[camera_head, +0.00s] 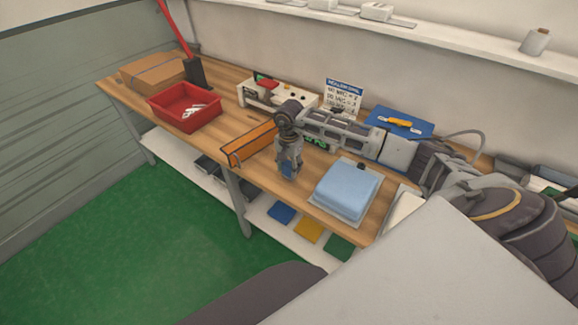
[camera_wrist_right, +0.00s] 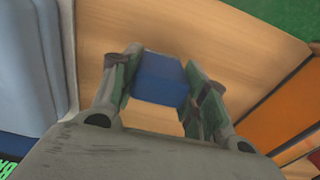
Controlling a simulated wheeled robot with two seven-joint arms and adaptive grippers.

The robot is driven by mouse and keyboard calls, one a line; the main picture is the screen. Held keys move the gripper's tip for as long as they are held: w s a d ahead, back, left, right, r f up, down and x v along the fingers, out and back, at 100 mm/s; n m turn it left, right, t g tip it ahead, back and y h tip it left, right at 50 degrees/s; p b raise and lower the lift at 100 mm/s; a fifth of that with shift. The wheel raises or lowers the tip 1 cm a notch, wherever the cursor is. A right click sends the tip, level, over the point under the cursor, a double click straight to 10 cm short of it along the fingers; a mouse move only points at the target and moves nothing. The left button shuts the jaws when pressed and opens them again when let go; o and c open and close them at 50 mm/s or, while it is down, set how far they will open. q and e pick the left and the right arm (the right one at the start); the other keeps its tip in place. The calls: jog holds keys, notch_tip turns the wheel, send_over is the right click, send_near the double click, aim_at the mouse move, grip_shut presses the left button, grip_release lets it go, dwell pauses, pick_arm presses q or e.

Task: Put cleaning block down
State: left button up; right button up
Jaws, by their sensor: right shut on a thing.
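The cleaning block is a small blue block (camera_wrist_right: 161,79), held between the two fingers of my right gripper (camera_wrist_right: 163,88) in the right wrist view. In the head view my right gripper (camera_head: 289,170) points down over the front part of the wooden workbench (camera_head: 222,137), with a bit of the blue block (camera_head: 287,169) showing between its fingers. Whether the block touches the bench top is hard to tell. My left gripper is in neither view.
A light blue folded pad (camera_head: 347,190) lies on a tray right of my gripper. An orange channel-shaped piece (camera_head: 249,142) lies to its left. Farther left are a red bin (camera_head: 184,106) and a cardboard box (camera_head: 153,72). A blue case (camera_head: 400,123) stands behind.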

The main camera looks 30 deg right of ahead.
aim_at(289, 163)
jog(key=shift+f, duration=0.1)
jog(key=o, duration=0.9)
jog(key=shift+c, duration=0.2)
jog(key=shift+o, duration=0.3)
jog(key=shift+r, duration=0.25)
notch_tip(289, 163, up, 5)
jog(key=shift+r+b, duration=0.1)
jog(key=shift+b, duration=0.35)
notch_tip(289, 163, up, 4)
jog(key=shift+r, duration=0.25)
jog(key=shift+r+b, duration=0.35)
jog(key=shift+r, duration=0.35)
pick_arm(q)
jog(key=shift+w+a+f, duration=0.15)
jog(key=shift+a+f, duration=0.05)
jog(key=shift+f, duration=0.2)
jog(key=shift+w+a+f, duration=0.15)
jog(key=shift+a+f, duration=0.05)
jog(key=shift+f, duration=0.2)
pick_arm(e)
jog(key=shift+r, duration=0.35)
